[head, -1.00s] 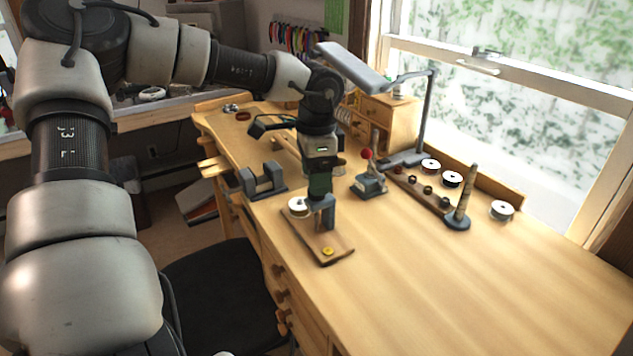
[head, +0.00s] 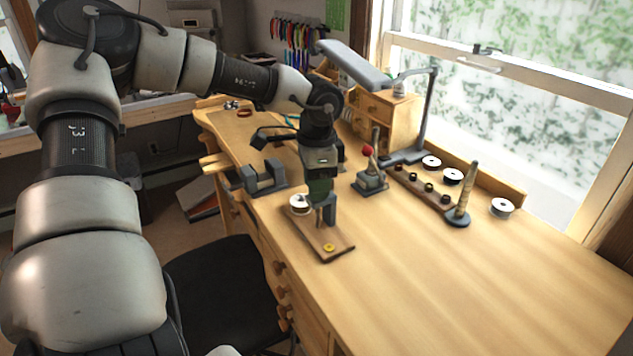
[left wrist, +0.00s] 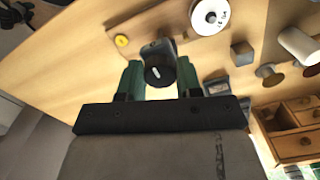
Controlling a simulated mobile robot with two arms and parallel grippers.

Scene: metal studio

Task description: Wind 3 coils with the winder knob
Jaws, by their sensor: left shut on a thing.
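The winder is a small wooden board (head: 335,249) on the bench, with a yellow button (head: 329,247) at its near end and a white spool (head: 299,203) at its far left. A grey upright post (head: 330,211) stands on the board. In the left wrist view, the dark round knob with a white mark (left wrist: 159,73) sits between the green fingers of my left gripper (left wrist: 159,68), which is shut on it. The head view shows my left gripper (head: 320,200) over the board, its fingers hiding most of the knob. My right gripper is not in view.
A grey cradle (head: 262,180) lies left of the winder. A red-knobbed device (head: 368,180), a lamp (head: 424,120), a rail of small rings (head: 425,190), a wooden cone on a dark base (head: 462,205) and white spools (head: 502,207) stand behind. The right bench is clear.

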